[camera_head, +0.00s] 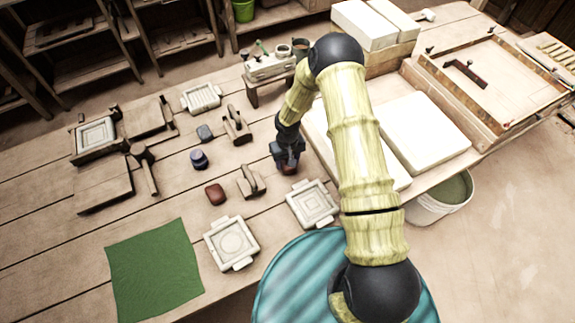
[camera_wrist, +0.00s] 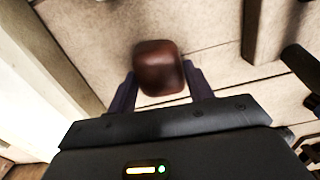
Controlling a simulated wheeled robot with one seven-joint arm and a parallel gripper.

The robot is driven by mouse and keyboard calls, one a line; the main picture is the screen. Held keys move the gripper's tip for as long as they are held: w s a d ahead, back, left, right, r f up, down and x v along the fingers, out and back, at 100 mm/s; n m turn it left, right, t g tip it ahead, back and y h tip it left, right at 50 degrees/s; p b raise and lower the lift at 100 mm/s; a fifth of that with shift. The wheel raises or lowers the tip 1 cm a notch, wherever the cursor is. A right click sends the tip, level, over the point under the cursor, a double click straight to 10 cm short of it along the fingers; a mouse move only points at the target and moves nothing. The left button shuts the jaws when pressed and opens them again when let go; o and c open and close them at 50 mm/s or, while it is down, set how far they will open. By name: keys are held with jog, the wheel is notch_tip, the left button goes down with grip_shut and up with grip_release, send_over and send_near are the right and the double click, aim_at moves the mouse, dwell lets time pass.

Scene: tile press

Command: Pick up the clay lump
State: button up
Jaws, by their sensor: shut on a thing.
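A reddish-brown clay lump (camera_wrist: 160,60) sits between the two fingers of my gripper (camera_wrist: 160,76) in the wrist view, with a finger against each side. My gripper is shut on it. In the head view, my gripper (camera_head: 288,160) is over the table, left of the white slabs, and mostly hides what it holds. How high the lump is above the table I cannot tell. Another reddish-brown lump (camera_head: 215,193) lies on the table to the left of my gripper, near a wooden tool (camera_head: 250,182).
Pale square moulds (camera_head: 313,204) (camera_head: 231,243) lie in front. A green cloth (camera_head: 153,268) is at front left. White slabs (camera_head: 422,133) are close on the right. A small stand (camera_head: 268,68) is behind.

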jog(key=shift+r, duration=0.1)
notch_tip(320, 180, up, 10)
jog(key=b, duration=0.1)
dwell(0.5)
dwell(0.5)
